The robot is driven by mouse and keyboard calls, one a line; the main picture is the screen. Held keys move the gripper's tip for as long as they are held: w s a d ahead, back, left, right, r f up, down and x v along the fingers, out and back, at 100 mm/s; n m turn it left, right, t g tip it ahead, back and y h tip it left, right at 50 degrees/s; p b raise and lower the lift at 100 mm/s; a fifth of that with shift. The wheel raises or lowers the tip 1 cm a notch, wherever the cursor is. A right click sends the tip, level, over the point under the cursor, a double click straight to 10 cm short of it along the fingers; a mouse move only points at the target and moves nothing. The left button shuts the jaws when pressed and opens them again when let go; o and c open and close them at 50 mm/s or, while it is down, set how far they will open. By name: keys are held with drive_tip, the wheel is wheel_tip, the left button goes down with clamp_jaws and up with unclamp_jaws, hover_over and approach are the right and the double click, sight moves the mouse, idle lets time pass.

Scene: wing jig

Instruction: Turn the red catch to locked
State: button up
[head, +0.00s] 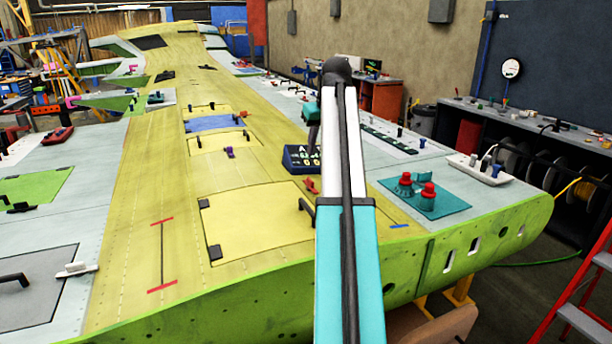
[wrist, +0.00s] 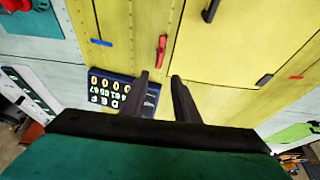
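The red catch (wrist: 162,51) is a small red lever on the yellow wing skin, beside the edge of a yellow access panel (wrist: 222,40). In the wrist view it stands almost upright, just beyond the fingertips. It also shows in the head view (head: 312,185), small and just left of my arm. My gripper (wrist: 161,79) is open, with its two dark fingers apart and nothing between them. The catch is ahead of the gap, apart from the fingers. In the head view my gripper (head: 313,138) hangs above the wing, partly behind my arm. No lock marking is readable.
A dark blue box with white digits (wrist: 100,86) lies close to the left finger; the head view shows it too (head: 296,158). A black handle (wrist: 211,10) stands on the panel. A teal plate with red knobs (head: 447,203) lies right of my arm.

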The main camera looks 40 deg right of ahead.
sight(310, 179)
drive_tip(key=shift+f, duration=0.1)
idle(0.3)
drive_tip(key=shift+p+x, duration=1.9)
drive_tip(key=shift+x, duration=4.95)
drive_tip(key=shift+w, duration=0.1)
clamp_jaws()
